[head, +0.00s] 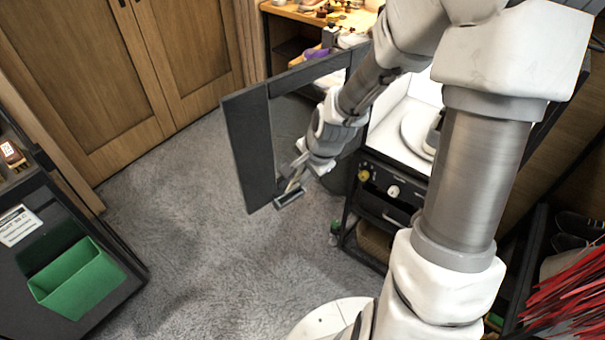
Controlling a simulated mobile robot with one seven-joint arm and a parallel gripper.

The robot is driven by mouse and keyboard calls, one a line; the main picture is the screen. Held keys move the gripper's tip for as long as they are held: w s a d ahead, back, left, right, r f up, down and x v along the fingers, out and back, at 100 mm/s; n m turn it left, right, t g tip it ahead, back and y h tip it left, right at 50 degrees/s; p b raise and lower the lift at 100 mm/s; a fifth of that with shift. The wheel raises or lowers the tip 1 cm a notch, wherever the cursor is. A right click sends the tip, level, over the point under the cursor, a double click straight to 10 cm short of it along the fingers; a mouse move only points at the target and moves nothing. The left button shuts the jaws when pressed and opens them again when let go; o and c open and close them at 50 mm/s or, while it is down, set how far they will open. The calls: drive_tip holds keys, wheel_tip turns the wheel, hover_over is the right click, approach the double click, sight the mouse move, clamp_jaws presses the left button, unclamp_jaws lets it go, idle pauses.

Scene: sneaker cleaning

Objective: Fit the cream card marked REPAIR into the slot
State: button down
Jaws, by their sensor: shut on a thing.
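My gripper (299,170) is at the end of my arm, near the middle of the picture, pointing down. It is shut on a small pale piece, apparently the cream card (293,185), of which only a sliver shows; no REPAIR marking can be read.
A green open bin (75,283) and a white printed label (18,227) are on a dark cabinet at left. A dark cart (385,210) with a white top stands right of my gripper. A cluttered wooden bench (318,16) is behind. Grey carpet (190,240) is clear at centre left.

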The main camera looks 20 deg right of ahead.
sight(297, 185)
drive_tip(key=b+x, duration=0.5)
drive_tip(key=x, duration=0.1)
drive_tip(key=shift+r+b, duration=0.1)
drive_tip(key=shift+b, duration=0.25)
drive_tip(key=shift+b+x, duration=1.75)
drive_tip(key=shift+x, duration=0.35)
idle(1.3)
drive_tip(key=c, duration=0.9)
unclamp_jaws()
drive_tip(key=shift+c, duration=0.2)
drive_tip(key=shift+d+r, duration=0.1)
drive_tip(key=shift+r, duration=0.05)
drive_tip(key=p+v, duration=0.4)
drive_tip(key=v, duration=1.3)
drive_tip(key=shift+s+r, duration=0.1)
